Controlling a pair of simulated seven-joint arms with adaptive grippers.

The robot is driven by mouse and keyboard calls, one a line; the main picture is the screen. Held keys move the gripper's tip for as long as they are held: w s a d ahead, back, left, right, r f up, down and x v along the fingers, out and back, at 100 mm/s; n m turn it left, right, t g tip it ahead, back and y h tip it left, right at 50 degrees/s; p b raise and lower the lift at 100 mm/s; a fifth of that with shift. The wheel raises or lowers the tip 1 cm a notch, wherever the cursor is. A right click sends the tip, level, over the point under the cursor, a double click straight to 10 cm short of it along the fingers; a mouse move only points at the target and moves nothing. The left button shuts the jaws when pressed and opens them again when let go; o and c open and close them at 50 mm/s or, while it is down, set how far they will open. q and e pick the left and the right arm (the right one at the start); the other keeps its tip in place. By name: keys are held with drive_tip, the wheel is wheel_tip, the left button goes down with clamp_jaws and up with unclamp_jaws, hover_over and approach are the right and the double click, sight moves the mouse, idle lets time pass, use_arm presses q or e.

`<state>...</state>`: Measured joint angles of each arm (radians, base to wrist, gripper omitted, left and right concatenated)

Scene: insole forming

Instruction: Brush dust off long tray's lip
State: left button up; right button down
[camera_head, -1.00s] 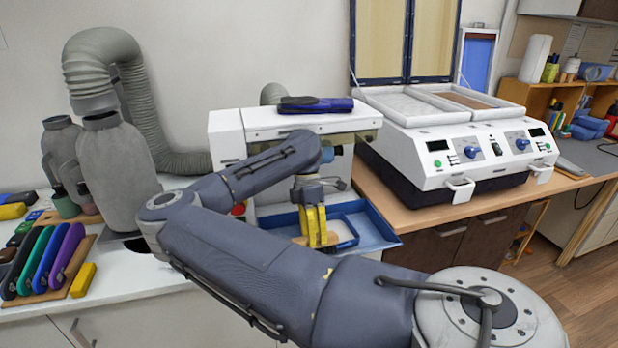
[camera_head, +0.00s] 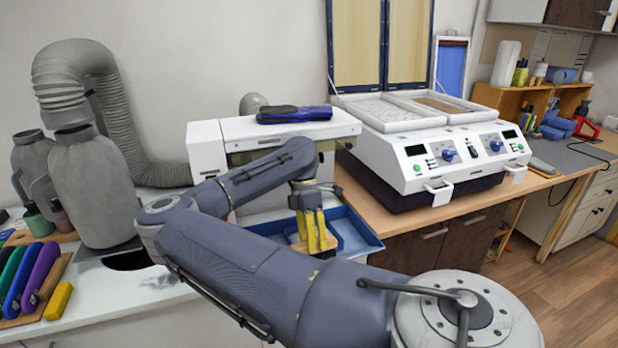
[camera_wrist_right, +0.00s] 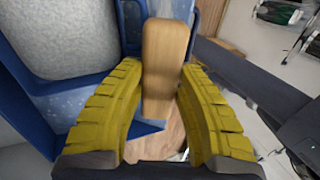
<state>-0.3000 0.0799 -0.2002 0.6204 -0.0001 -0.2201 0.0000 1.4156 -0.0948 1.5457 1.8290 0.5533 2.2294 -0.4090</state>
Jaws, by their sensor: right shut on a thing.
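The long blue tray (camera_head: 362,237) juts from below the white machine in the middle of the head view. My right gripper (camera_head: 316,246), with yellow fingers, is low over the tray. In the right wrist view my right gripper (camera_wrist_right: 165,135) is shut on a tan wooden handle (camera_wrist_right: 168,45), taken to be the brush's. The handle's far end and any bristles cannot be made out. Blue tray walls (camera_wrist_right: 28,95) show beside and behind the handle, with pale specks on some blue surfaces. Whether the brush touches the lip cannot be told. My left gripper is not in view.
The white machine (camera_head: 215,150) bears a dark blue item (camera_head: 294,114). A white twin-bed press (camera_head: 430,155) stands on the wooden bench at right. A grey hose (camera_head: 120,90) and coloured tools (camera_head: 40,275) are at left. My right arm hides part of the counter.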

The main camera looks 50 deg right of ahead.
drive_tip(key=shift+s+d, duration=0.1)
drive_tip(key=shift+d, duration=0.05)
drive_tip(key=shift+s+d+f, duration=0.1)
drive_tip(key=shift+s+d, duration=0.65)
drive_tip(key=shift+d, duration=0.35)
drive_tip(key=shift+s+d+f, duration=0.1)
drive_tip(key=shift+s+d, duration=0.65)
drive_tip(key=shift+d, duration=0.35)
drive_tip(key=shift+s+d+f, duration=0.1)
drive_tip(key=shift+s+d, duration=0.65)
drive_tip(key=shift+d, duration=0.35)
drive_tip(key=shift+s+d+f, duration=0.1)
drive_tip(key=shift+d, duration=0.15)
drive_tip(key=shift+a, duration=0.15)
drive_tip(key=shift+w+a+f, duration=0.1)
drive_tip(key=shift+w+a, duration=1.3)
drive_tip(key=shift+a, duration=0.65)
drive_tip(key=shift+w+a+f, duration=0.1)
drive_tip(key=shift+w+a, duration=1.3)
drive_tip(key=shift+a, duration=0.6)
drive_tip(key=shift+w+a+f, duration=0.1)
drive_tip(key=shift+w+a, duration=1.3)
drive_tip(key=shift+a, duration=0.65)
drive_tip(key=shift+r, duration=4.05)
